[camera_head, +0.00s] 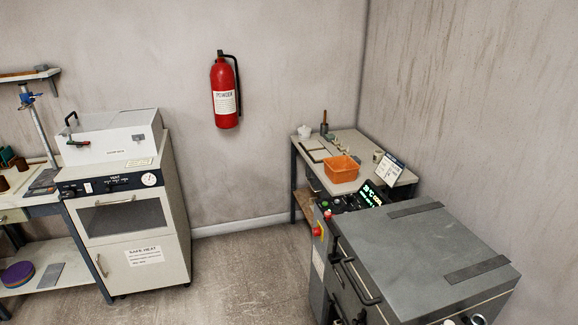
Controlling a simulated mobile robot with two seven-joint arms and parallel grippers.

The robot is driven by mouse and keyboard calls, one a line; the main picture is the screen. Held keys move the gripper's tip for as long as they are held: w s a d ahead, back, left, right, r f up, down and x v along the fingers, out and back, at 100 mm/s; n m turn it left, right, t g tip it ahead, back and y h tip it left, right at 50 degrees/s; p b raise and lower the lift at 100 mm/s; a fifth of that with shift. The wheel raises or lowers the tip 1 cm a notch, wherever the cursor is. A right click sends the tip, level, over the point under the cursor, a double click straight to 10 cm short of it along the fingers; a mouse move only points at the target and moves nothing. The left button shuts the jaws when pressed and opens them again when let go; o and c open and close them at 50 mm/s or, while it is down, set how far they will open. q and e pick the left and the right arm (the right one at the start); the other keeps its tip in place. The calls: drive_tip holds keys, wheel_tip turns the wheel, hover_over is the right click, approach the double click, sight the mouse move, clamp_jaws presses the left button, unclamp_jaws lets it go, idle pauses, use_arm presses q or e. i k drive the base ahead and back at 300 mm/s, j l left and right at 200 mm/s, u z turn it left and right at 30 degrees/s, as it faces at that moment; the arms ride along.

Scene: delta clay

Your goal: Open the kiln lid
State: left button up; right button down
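A grey metal box unit, which looks like the kiln (325,264), stands at the lower right, cut off by the bottom edge. Its flat grey lid (420,250) lies shut, with two darker strips across it. A dark bar handle (358,282) runs along its left side. A control panel with a lit green display (371,194) and a red button sits at its far left corner. Neither of my grippers can be made out in the view. Small dark and pale parts at the bottom edge are too cut off to identify.
A white oven cabinet (135,230) with a closed top box stands at the left beside a work table. A small table (345,141) with an orange bin (341,169) stands behind the kiln. A fire extinguisher (225,92) hangs on the wall. The floor between (245,270) is clear.

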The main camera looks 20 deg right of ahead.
sight(420, 265)
drive_tip(key=l+z, duration=0.1)
drive_tip(key=z, duration=1.2)
drive_tip(key=k+l, duration=0.05)
